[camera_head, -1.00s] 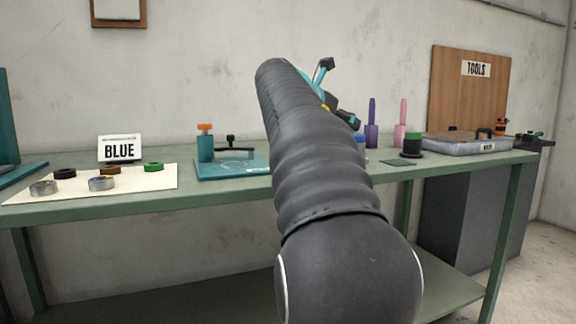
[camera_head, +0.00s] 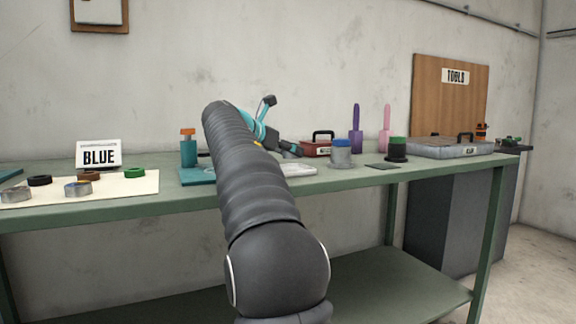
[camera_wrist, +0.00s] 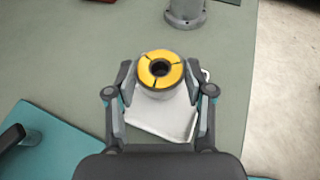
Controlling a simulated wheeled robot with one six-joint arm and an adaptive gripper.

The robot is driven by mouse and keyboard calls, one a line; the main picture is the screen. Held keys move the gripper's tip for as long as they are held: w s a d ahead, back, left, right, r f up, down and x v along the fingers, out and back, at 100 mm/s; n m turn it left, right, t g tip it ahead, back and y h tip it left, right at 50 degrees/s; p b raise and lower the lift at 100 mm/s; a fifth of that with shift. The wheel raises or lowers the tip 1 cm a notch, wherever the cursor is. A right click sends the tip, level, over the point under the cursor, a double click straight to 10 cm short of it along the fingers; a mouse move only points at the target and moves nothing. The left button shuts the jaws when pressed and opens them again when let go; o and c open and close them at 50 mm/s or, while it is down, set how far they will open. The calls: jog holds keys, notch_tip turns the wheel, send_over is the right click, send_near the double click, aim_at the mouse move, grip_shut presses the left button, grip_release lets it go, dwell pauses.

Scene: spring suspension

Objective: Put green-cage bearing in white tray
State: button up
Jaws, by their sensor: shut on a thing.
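My gripper (camera_wrist: 160,82) is shut on a round grey part with a yellow top (camera_wrist: 160,66) split by dark lines around a dark centre hole. In the wrist view it is above the white tray (camera_wrist: 165,122); the gap cannot be judged. The white tray (camera_head: 300,170) also shows in the head view, partly behind my arm. A green ring (camera_head: 134,173) lies on a cream mat (camera_head: 120,187) at the left. I see no green on the held part, and cannot tell whether the green ring is a bearing.
Other rings, including a silver one with blue (camera_head: 78,189), lie on the mat by the BLUE sign (camera_head: 99,155). A teal fixture (camera_head: 188,152) stands beside my arm.

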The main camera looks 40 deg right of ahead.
jog(key=shift+f+b, duration=0.65)
jog(key=shift+f, duration=1)
jog(key=shift+f, duration=0.25)
jog(key=o, duration=1.4)
jog(key=shift+r, duration=0.1)
jog(key=shift+r, duration=0.2)
jog(key=p+v, duration=0.2)
jog(key=v, duration=1)
jog(key=shift+s+d, duration=0.1)
